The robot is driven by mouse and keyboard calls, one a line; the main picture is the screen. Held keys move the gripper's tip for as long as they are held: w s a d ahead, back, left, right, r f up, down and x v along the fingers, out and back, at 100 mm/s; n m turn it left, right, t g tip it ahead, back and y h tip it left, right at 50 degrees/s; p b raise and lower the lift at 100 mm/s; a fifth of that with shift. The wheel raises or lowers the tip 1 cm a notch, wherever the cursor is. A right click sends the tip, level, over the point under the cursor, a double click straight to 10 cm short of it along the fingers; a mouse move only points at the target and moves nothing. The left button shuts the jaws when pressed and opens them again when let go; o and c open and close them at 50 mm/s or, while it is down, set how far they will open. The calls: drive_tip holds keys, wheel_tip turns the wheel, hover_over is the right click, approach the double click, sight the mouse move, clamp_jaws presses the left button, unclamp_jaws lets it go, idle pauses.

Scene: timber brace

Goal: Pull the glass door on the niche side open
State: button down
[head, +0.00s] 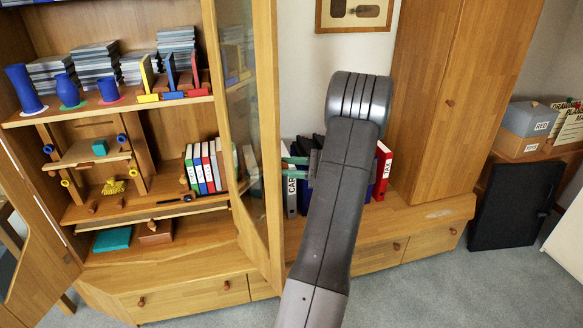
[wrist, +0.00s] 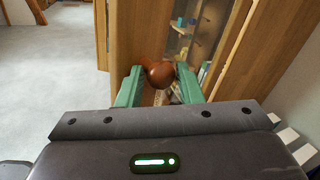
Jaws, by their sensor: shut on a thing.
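The niche-side glass door (head: 265,110) has a wooden frame and stands open at an angle from the cabinet, seen steeply from the side in the head view. In the wrist view its wooden frame (wrist: 138,38) is close ahead. My gripper (wrist: 159,84) has green fingers on either side of a round brown knob (wrist: 160,75) and is shut on it. In the head view the fingertips (head: 295,167) are at the right face of the door; the knob is hidden there.
Cabinet shelves (head: 80,205) hold books, blue vases and binders. Another open door (head: 40,255) stands at the lower left. Binders (head: 383,170) stand in the niche behind my arm. A tall wooden cupboard (head: 445,100) is to the right. Grey carpet (head: 420,285) is clear in front.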

drive_tip(key=shift+w+a+r, duration=0.3)
drive_tip(key=shift+w+r, duration=0.05)
drive_tip(key=shift+w, duration=0.05)
drive_tip(key=c, duration=1.3)
unclamp_jaws()
drive_tip(key=shift+c, duration=0.2)
drive_tip(key=shift+o, duration=1.2)
drive_tip(key=shift+w+a+f, duration=0.15)
drive_tip(key=shift+w+a, duration=0.05)
drive_tip(key=shift+a, duration=0.2)
drive_tip(key=shift+s+d+f, duration=0.1)
drive_tip(key=shift+d, duration=0.1)
drive_tip(key=shift+d, duration=0.3)
drive_tip(key=s+d+b, duration=0.1)
drive_tip(key=s+d, duration=0.1)
drive_tip(key=d, duration=1.1)
